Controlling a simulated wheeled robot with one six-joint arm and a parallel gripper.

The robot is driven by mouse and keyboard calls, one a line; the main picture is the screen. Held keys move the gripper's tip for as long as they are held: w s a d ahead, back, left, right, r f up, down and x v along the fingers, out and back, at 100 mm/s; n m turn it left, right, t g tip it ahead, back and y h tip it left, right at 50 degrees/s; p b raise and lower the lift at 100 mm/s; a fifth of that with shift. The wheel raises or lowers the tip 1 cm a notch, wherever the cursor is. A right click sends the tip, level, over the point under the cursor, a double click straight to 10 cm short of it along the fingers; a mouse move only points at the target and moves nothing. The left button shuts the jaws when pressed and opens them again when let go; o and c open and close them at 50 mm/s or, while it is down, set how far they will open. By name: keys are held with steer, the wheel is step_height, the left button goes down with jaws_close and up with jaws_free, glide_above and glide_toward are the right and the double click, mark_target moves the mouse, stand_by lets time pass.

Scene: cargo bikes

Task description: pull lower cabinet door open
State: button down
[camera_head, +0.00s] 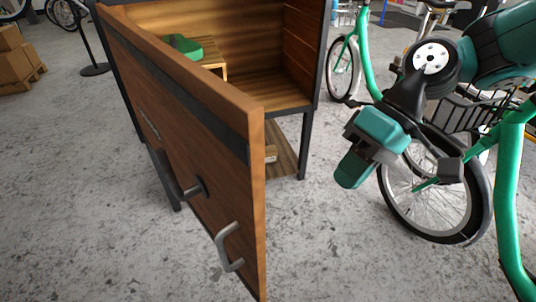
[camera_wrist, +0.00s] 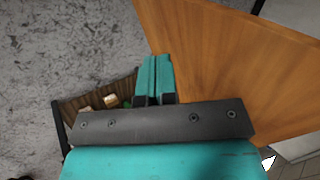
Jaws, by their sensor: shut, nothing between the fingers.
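The wooden cabinet door (camera_head: 185,120) stands swung wide open in the head view, its outer face with a grey handle (camera_head: 228,248) and a dark latch turned to the left. The cabinet (camera_head: 312,60) behind it shows its open interior. My gripper (camera_head: 356,168) is to the right of the door, apart from the handle. In the wrist view my gripper (camera_wrist: 156,62) has its teal fingers together and empty. A wooden panel (camera_wrist: 230,60), apparently the door, fills the right side there; whether the fingers touch it cannot be told.
A green item (camera_head: 182,46) sits inside the cabinet, and a small box (camera_head: 271,153) lies on the low slatted shelf. Green bikes (camera_head: 510,170) stand close on the right. Cardboard boxes (camera_head: 15,60) are at far left. The grey floor in front is clear.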

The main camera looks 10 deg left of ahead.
steer(key=w+a+r+n+g+p, duration=0.1)
steer(key=w+a+r+g+p, duration=0.1)
steer(key=a+p, duration=0.3)
steer(key=s+r+x, duration=0.2)
steer(key=x, duration=1)
steer(key=shift+s, duration=0.1)
